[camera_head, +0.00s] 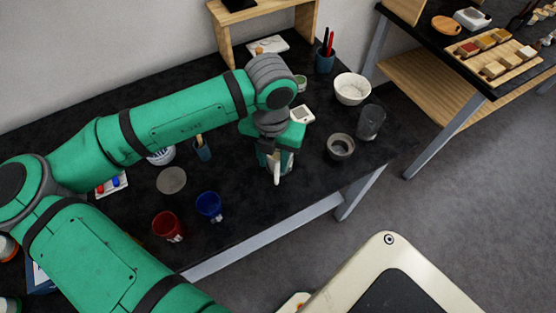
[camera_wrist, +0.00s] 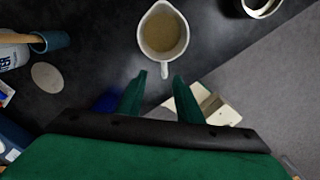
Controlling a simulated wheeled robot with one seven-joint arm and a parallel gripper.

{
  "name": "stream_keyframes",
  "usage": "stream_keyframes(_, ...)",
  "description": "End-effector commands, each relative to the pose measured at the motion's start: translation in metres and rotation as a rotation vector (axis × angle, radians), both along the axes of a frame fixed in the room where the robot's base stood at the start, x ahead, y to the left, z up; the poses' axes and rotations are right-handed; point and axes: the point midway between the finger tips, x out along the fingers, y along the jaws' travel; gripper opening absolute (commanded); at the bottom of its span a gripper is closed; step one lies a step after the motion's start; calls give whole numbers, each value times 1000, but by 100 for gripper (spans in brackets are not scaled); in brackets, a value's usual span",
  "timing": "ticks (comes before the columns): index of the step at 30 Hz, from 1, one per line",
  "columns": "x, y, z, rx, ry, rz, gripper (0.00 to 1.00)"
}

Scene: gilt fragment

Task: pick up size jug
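The size jug (camera_wrist: 163,35) is a white jug with a spout at the far side and a yellowish inside. It stands on the black table, seen from above in the wrist view. Its handle (camera_wrist: 165,69) points toward my gripper (camera_wrist: 160,76), whose fingers are open, one tip on each side of the handle's end. I cannot tell whether they touch it. In the head view my gripper (camera_head: 276,152) is over the jug and hides most of it; the white handle (camera_head: 277,169) shows below the fingers.
A dark round pot (camera_head: 340,147), a clear glass (camera_head: 370,122) and a white bowl (camera_head: 352,88) stand to the right. A blue cup (camera_head: 209,206) and a red cup (camera_head: 167,226) stand front left, near a grey disc (camera_head: 171,180). The table's front edge is close.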

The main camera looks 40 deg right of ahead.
Motion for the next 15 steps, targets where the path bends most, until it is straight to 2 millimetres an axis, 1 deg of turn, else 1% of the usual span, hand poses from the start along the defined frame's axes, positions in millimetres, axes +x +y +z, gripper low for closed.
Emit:
stream_keyframes(1,-1,0,-7,1,3,1,33)
stream_keyframes(3,-1,0,-15,-2,1,1,33)
stream_keyframes(11,-4,0,-32,-2,1,0,33)
stream_keyframes(15,-10,2,-52,-1,2,1,33)
